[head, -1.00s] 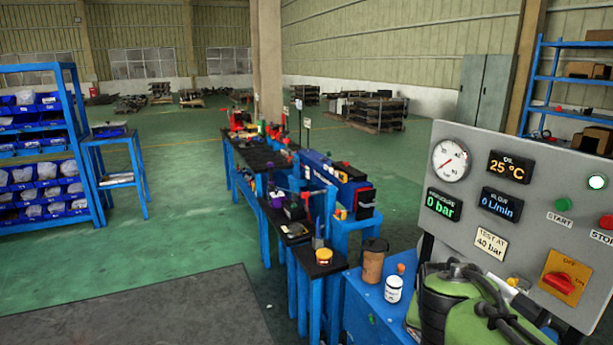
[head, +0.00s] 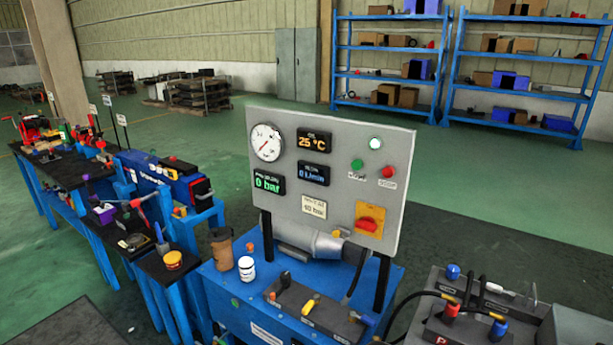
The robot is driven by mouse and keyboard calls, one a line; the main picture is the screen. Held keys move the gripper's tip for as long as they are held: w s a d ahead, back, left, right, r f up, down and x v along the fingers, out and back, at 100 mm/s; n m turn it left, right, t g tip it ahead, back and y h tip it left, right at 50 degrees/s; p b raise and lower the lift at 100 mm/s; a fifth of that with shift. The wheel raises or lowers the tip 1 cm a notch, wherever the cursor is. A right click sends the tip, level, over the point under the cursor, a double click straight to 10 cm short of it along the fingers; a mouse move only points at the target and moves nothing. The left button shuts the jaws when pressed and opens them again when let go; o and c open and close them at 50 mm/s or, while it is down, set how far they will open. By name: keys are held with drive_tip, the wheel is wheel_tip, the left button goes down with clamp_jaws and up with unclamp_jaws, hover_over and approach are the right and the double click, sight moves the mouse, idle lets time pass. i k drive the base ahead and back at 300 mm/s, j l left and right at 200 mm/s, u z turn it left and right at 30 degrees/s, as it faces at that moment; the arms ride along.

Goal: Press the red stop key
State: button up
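The red stop key (head: 388,172) is a small round red button on the right side of a grey upright control panel (head: 400,130). The green start key (head: 357,164) sits just left of it, and a white lamp (head: 375,143) glows above the two. A larger red rotary switch on a yellow plate (head: 369,219) is lower on the panel. The displays read 25 °C, 0 bar and 0 L/min. The stop key is in plain view with nothing in front of it. My gripper is not in view in the head picture.
The panel stands on a blue bench (head: 225,290) with a brown cup (head: 221,248), a white jar (head: 246,268) and a dark valve block (head: 315,308). A grey unit with hoses (head: 470,320) is at the lower right. Green floor is open behind.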

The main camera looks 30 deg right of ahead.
sight(388, 171)
drive_tip(key=z, duration=1.45)
